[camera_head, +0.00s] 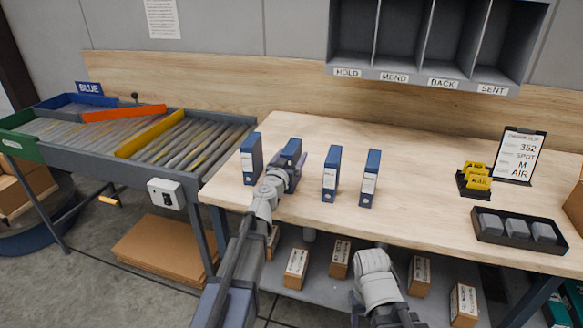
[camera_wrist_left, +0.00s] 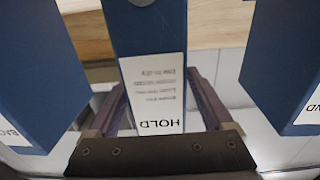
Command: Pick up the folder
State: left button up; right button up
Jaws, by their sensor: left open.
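Several upright blue folders stand in a row on the wooden table: a far left one (camera_head: 251,158), one at my left gripper (camera_head: 291,147), one to its right (camera_head: 331,174) and a far right one (camera_head: 370,179). My left gripper (camera_head: 289,172) is open in front of the second folder and hides its lower part. In the left wrist view this folder (camera_wrist_left: 150,30) has a white label reading HOLD, and the fingers lie on either side of it. I cannot tell whether they touch it. The right arm shows at the bottom, but its fingers do not.
Neighbouring folders stand close on both sides (camera_wrist_left: 35,80) (camera_wrist_left: 285,60). Wall slots (camera_head: 420,75) read HOLD, MEND, BACK, SENT. A roller conveyor (camera_head: 120,140) is at left.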

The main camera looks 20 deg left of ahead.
pick_arm(q)
jog(key=shift+s, duration=0.1)
jog(key=shift+c, duration=0.2)
grip_shut()
dwell(0.4)
